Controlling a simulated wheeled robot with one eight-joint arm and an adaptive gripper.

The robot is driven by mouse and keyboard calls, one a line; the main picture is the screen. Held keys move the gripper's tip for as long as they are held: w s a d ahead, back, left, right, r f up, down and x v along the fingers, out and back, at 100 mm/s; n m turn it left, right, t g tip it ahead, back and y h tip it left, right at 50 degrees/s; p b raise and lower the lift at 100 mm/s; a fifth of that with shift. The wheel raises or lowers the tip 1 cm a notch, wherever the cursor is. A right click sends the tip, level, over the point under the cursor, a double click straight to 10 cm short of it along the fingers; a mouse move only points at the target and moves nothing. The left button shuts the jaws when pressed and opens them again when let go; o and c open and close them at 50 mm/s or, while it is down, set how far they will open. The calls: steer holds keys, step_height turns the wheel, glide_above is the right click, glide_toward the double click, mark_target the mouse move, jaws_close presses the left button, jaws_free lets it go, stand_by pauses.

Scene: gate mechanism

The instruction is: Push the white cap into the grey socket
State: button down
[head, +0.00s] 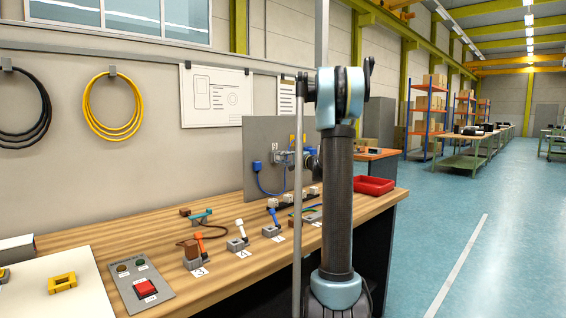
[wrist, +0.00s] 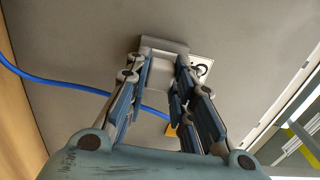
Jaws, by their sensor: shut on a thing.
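My gripper (wrist: 165,62) is in front of the upright grey panel (wrist: 85,35) in the wrist view. Its two fingers are closed on a small pale piece, which looks like the white cap (wrist: 163,74). The fingers cover much of it. A grey block (wrist: 163,46), apparently the grey socket, is on the panel just beyond the fingertips. I cannot tell how far the cap is inside it. In the head view my gripper (head: 309,161) is at the panel (head: 262,132), and my arm hides part of that area.
A blue cable (wrist: 62,83) runs along the panel behind the fingers. The bench holds several small stands with levers (head: 239,243), a control box with a red button (head: 145,288) and a red tray (head: 374,186).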

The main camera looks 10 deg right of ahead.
steer(key=shift+w+a, duration=0.1)
steer(key=shift+w, duration=0.05)
stand_by(0.6)
steer(key=c, duration=1.3)
jaws_free()
